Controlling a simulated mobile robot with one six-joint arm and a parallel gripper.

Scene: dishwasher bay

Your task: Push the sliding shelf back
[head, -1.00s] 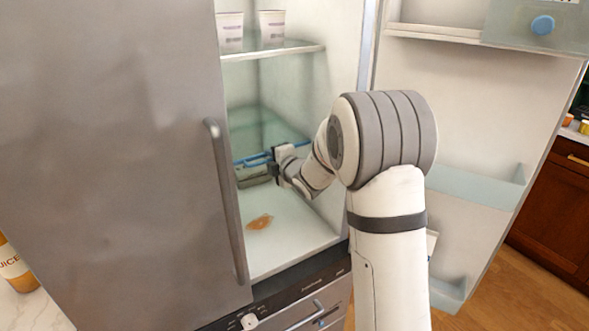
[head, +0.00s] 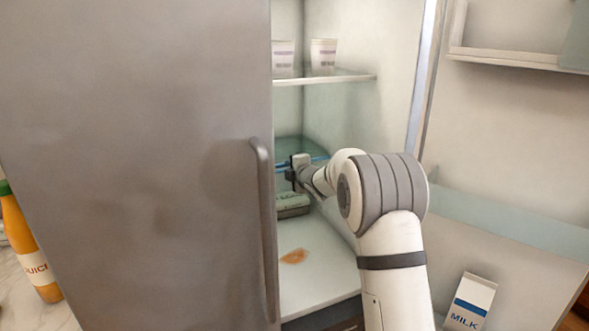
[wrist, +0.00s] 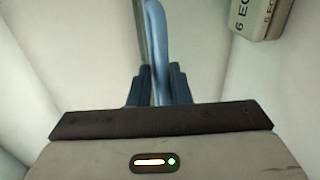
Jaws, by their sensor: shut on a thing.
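The sliding shelf (head: 318,157) is a glass shelf with a blue front bar inside the open fridge, below the fixed upper shelf. My gripper (head: 298,168) is inside the fridge at the shelf's front. In the wrist view, the shelf's blue bar (wrist: 156,45) runs between the two fingers of my gripper (wrist: 158,74), which is shut on it. The left part of the shelf is hidden behind the closed door panel, and part of the bar is hidden by my gripper.
An egg carton (head: 292,204) sits below the shelf; it also shows in the wrist view (wrist: 262,18). An orange spill (head: 294,256) marks the fridge floor. A milk carton (head: 470,302) is at lower right, a juice bottle (head: 28,250) at left.

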